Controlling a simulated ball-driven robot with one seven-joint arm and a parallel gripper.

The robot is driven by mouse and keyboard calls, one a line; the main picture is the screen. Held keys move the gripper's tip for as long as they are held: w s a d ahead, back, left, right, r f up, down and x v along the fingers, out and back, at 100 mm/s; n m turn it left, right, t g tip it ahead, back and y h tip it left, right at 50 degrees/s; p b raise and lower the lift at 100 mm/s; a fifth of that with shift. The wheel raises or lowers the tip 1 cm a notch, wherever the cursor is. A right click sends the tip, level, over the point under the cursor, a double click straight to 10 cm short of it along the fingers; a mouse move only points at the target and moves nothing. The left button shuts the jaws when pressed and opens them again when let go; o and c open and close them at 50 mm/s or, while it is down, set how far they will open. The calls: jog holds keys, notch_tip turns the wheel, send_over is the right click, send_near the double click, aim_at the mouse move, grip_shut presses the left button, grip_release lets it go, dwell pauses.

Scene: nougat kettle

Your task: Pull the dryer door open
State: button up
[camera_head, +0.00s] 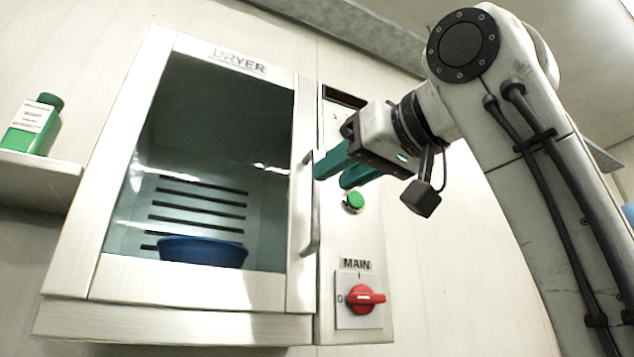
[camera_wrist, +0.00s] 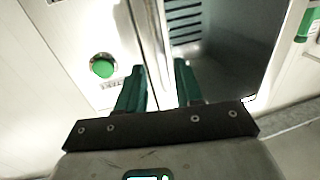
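The dryer door (camera_head: 190,285) is a pale frame around a large window, and it looks closed. Its vertical metal handle (camera_head: 313,235) is on the right side of the door. My gripper (camera_head: 331,176) has two teal fingers, which are apart, and is at the upper part of the handle, coming from the right. In the wrist view my gripper (camera_wrist: 158,68) is open, with a pale bar-like strip showing between the fingers. I cannot tell whether either finger touches the handle. The upper end of the handle is partly hidden by a finger.
A green button (camera_head: 354,201) and a red MAIN switch (camera_head: 364,298) are on the panel right of the door. A blue bowl (camera_head: 203,251) is inside the dryer. A green bottle (camera_head: 33,126) stands on a shelf (camera_head: 38,182) at the left.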

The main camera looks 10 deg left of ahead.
jog(key=p, duration=0.1)
send_over(315, 237)
jog(key=shift+w, duration=0.35)
grip_shut()
dwell(0.4)
